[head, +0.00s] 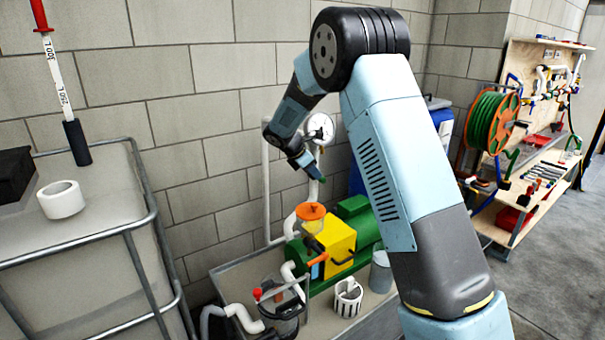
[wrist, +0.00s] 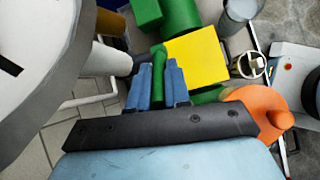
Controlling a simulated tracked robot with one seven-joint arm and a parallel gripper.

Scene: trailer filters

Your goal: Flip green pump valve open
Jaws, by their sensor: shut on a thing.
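My gripper (wrist: 158,80) has its two blue fingers shut on the slim green valve handle (wrist: 158,66), which shows between them in the wrist view. The handle stands beside the white pipe (wrist: 108,58). In the head view my gripper (head: 310,168) is at this pipe, just below the round gauge (head: 319,128). The handle is too small and covered there to make out its angle. The pump below has a green body (head: 352,215) and a yellow box (head: 335,240), which also shows in the wrist view (wrist: 200,60).
The gauge (wrist: 40,70) is very close at left in the wrist view. An orange cap (head: 311,211) sits near the pump. A grey bucket (head: 381,272) and a white slotted cup (head: 348,297) stand beside it. A caged tank (head: 100,200) is at left; a workbench with a hose reel (head: 490,122) is at right.

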